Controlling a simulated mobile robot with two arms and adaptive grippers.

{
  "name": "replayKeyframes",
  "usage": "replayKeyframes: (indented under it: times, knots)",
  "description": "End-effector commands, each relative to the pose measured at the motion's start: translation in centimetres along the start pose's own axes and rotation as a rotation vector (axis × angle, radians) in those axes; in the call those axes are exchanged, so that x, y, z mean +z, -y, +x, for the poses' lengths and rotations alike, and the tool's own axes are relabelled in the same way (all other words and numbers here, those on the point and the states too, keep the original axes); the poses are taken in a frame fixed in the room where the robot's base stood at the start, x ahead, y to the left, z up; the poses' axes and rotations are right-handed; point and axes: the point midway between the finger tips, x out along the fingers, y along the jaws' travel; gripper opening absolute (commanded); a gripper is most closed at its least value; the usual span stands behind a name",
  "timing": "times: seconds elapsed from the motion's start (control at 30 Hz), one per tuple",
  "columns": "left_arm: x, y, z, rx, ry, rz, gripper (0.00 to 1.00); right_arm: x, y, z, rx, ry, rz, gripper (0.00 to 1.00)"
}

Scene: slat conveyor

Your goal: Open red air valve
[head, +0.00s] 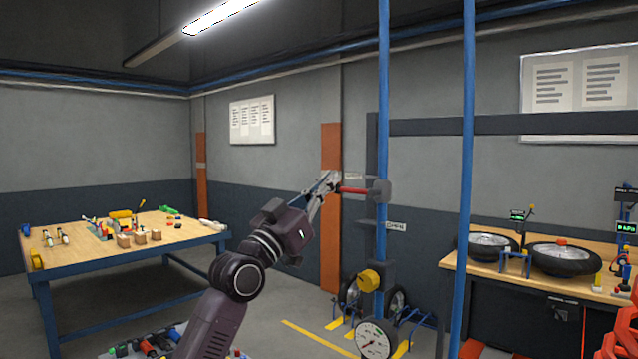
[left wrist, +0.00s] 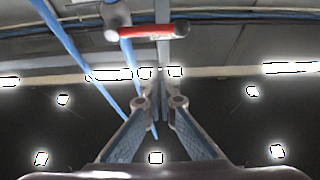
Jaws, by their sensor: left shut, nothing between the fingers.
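The red air valve's handle (head: 354,190) is a short red bar. It lies level and points left from a grey valve body (head: 381,191) on a blue upright pipe (head: 384,90). My left gripper (head: 328,182) is shut and empty, close to the handle's free left end in the head view. In the left wrist view the red handle (left wrist: 150,32) runs across the top, right of the grey valve body (left wrist: 116,14). The shut fingers (left wrist: 160,100) show below the handle, with a gap in the picture. My right gripper is out of view.
A second blue pipe (head: 467,150) stands to the right. Below the valve are a yellow fitting (head: 369,280) and a round gauge (head: 376,341). A workbench with parts (head: 130,250) stands left, and a bench with wheels (head: 540,280) right.

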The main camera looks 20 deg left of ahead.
Motion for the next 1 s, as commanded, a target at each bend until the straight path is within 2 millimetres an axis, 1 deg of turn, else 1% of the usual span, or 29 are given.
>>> replayKeyframes:
  times: [0.03,0.1,0.23,0.27,0.3,0.4,0.5,0.67,1.0]
  knots:
    - [-0.6,0.0,1.5,0.001,0.001,-0.003,0.00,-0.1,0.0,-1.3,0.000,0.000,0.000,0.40]
    - [-0.6,-0.1,3.0,0.000,0.001,-0.002,0.00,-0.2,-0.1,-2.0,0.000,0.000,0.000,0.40]
    - [-0.5,0.0,5.1,0.000,0.001,0.000,0.00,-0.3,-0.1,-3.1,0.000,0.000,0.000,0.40]
    - [0.7,0.1,4.6,-0.001,0.007,0.000,0.00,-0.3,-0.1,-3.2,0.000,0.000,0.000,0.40]
    - [1.4,0.0,4.2,0.000,0.007,0.001,0.00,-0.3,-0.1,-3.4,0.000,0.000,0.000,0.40]
    - [2.6,0.0,3.7,0.000,0.005,0.002,0.00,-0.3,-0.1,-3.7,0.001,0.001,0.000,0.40]
    - [3.3,0.0,3.4,0.000,0.002,0.001,0.00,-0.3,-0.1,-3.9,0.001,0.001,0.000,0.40]
    - [3.9,0.0,3.2,0.000,0.002,0.001,0.00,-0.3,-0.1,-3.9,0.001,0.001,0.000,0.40]
    - [3.9,0.1,3.1,-0.002,0.000,-0.002,0.00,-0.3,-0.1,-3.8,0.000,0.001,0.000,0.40]
